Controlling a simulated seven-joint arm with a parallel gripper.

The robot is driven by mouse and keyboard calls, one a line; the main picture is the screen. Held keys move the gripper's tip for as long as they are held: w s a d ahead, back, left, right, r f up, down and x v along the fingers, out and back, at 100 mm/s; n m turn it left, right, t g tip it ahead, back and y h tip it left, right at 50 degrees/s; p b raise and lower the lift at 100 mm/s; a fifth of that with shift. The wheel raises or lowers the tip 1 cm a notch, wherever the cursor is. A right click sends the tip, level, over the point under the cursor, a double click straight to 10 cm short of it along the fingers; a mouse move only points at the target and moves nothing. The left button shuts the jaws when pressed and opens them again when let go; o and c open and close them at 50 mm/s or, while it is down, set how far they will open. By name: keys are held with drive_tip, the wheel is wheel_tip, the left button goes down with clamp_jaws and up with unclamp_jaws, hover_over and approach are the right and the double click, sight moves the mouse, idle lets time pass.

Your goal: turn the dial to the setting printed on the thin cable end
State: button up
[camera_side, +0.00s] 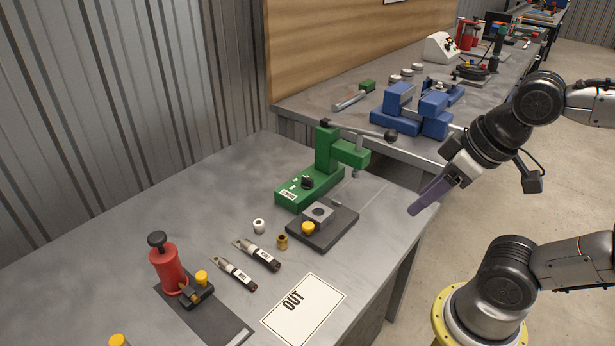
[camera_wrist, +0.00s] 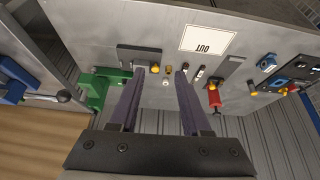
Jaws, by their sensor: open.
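A green press (camera_side: 292,200) stands on the grey bench with a black dial (camera_side: 308,182) on its base; the dial's marks are too small to read. The press also shows in the wrist view (camera_wrist: 98,88). Two cable ends lie side by side in front of it, one nearer the press (camera_side: 259,254) and one farther (camera_side: 235,273). Each has a white label with unreadable print; I cannot tell which is thinner.
A dark plate with a grey block (camera_side: 319,214) sits beside the press. A white ring (camera_side: 259,226) and brass bush (camera_side: 282,241) stand near the cable ends. A red hand tool (camera_side: 167,268) is at left, an OUT card (camera_side: 304,311) in front. A blue vise (camera_side: 412,112) stands behind.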

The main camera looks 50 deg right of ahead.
drive_tip(key=w+d+r+g, duration=0.1)
drive_tip(key=w+d+r, duration=0.1)
drive_tip(key=w+r, duration=1)
drive_tip(key=g, duration=0.4)
hover_over(307, 178)
wheel_tip(307, 178, down, 18)
drive_tip(key=r, duration=0.1)
wheel_tip(307, 178, down, 14)
drive_tip(key=shift+r, duration=0.1)
clamp_jaws()
